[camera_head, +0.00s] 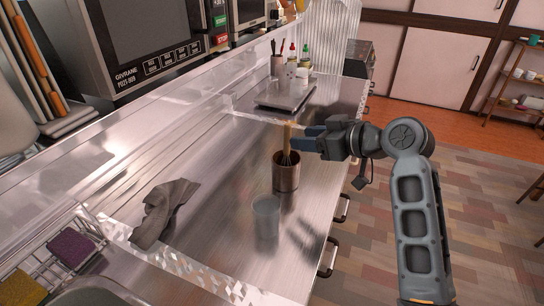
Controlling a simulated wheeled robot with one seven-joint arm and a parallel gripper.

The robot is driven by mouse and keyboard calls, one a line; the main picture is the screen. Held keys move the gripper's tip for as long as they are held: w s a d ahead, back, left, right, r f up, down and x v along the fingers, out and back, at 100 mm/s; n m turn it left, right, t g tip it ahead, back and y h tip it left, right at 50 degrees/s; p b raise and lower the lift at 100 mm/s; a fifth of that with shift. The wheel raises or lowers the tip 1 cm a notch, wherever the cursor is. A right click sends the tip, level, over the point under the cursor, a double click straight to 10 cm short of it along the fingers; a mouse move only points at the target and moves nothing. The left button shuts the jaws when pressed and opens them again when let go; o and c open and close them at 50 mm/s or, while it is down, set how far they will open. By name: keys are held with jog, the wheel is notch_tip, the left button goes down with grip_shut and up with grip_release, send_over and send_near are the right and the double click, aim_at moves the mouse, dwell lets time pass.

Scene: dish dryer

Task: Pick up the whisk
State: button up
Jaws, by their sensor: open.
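The whisk (287,137) has a light wooden handle and dark wires. It stands nearly upright in a brown metallic cup (286,174) on the steel counter, handle up. Its lower part is hidden inside the cup. My gripper (304,138) comes from the right, with its blue fingers pointing left at the handle, just beside it and above the cup's rim. The gripper is open. I cannot tell whether the handle is between the fingers or whether they touch it.
A clear glass (266,216) stands in front of the cup. A grey cloth (165,213) lies at left. A scale-like tray (285,95) with bottles and a utensil holder stands behind. A wire rack (62,258) with sponges is at lower left. The counter's right edge drops to the floor.

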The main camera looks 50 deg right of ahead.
aim_at(286, 154)
jog(key=shift+a+p+x, duration=0.15)
jog(key=shift+p+x, duration=0.1)
jog(key=shift+x, duration=1.7)
jog(key=shift+a+p+x, duration=0.15)
jog(key=shift+p+x, duration=0.1)
jog(key=shift+x, duration=1.7)
jog(key=shift+r, duration=0.1)
grip_shut()
